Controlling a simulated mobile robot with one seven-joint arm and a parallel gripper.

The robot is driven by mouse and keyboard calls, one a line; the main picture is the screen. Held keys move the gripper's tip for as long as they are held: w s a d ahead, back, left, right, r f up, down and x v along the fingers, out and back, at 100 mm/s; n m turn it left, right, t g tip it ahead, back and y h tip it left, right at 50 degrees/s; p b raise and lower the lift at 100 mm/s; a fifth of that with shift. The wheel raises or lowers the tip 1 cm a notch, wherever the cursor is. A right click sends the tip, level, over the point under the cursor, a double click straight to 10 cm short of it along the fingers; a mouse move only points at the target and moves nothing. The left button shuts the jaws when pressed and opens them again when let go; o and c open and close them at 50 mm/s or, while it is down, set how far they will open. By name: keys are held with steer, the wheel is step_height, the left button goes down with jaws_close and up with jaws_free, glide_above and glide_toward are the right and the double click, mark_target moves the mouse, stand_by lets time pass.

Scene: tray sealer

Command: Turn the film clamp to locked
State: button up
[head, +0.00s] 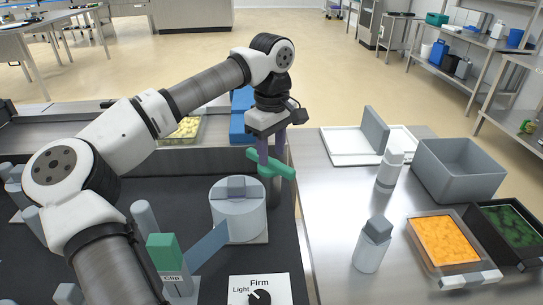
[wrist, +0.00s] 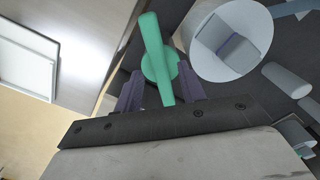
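A green lever handle with a round hub, which I take to be the film clamp (head: 284,172), sits on a grey post at the right edge of the dark machine bed. It also shows in the wrist view (wrist: 155,50), its bar running between my fingers. My gripper (head: 272,150) points down over the lever from above. In the wrist view my gripper (wrist: 162,88) has its two purple fingers apart, one on each side of the bar, with a gap visible at least on the left. Whether the right finger touches the bar is unclear. No lock marking is readable.
A white cylinder with a grey block (head: 240,218) stands left of the lever. A green-topped block labelled "Clip" (head: 165,256) and a "Firm/Light" dial (head: 260,296) are nearer. Bottles, a grey bin (head: 458,170) and food trays stand on the right-hand steel table.

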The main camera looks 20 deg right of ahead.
steer(key=shift+f, duration=0.85)
steer(key=shift+c, duration=0.3)
jaws_close()
